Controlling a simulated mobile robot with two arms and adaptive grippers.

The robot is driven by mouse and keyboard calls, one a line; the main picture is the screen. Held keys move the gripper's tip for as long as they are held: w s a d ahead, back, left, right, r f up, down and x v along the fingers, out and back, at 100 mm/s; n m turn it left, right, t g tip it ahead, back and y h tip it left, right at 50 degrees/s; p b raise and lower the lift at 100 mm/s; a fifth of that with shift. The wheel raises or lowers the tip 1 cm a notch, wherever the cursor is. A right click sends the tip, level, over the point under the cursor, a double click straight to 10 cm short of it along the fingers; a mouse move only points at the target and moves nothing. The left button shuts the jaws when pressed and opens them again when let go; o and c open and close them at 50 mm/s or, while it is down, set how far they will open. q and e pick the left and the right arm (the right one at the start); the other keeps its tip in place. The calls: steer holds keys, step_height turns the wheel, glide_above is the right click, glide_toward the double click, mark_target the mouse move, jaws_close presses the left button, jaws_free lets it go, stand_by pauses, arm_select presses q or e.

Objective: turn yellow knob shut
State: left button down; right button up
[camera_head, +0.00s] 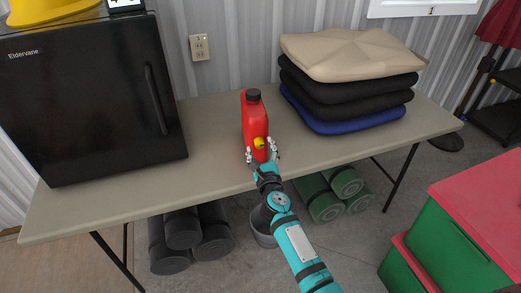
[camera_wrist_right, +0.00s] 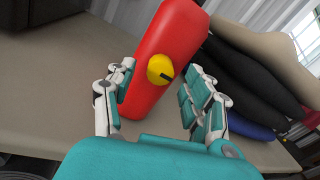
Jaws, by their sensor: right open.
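A red jug (camera_head: 255,122) with a dark cap stands upright on the table near its front edge. A round yellow knob (camera_head: 259,143) sits on the jug's front face. In the right wrist view the knob (camera_wrist_right: 160,69) shows a dark mark pointing to the lower right. My right gripper (camera_head: 262,150) is in front of the jug. Its fingers are open, one on each side of the knob; I cannot tell if they touch the jug. My left gripper is not in view.
The beige table (camera_head: 215,113) carries a black fridge (camera_head: 85,95) at left and stacked cushions (camera_head: 345,85) at right. Rolled mats (camera_head: 183,232) lie beneath. Green bins with red lids (camera_head: 460,235) stand at right. The tabletop around the jug is mostly clear.

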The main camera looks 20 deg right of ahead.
steer(key=shift+w, duration=0.4)
steer(key=shift+c, duration=0.3)
jaws_close()
